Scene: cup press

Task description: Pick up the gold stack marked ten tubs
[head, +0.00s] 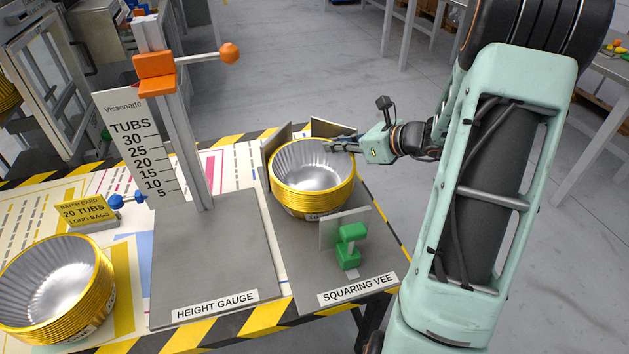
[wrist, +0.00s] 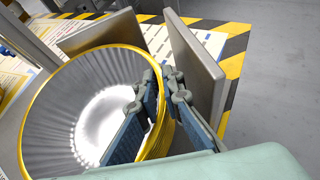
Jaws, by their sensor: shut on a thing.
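A gold-rimmed stack of silver-lined tubs (head: 312,177) stands upright in the squaring vee. Its label is mostly hidden behind the vee's front plate, so I cannot read a ten on it. My gripper (head: 332,145) is shut on the stack's rim at the far right. In the wrist view, one finger of my gripper (wrist: 160,108) is inside the stack (wrist: 66,84) and the other outside its wall.
The squaring vee (head: 375,255) has upright plates behind the stack and a plate with a green clamp (head: 349,246) in front. The height gauge (head: 200,150) with an orange slide stands left. A yellow batch card (head: 85,211) reads 20 tubs, long bags.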

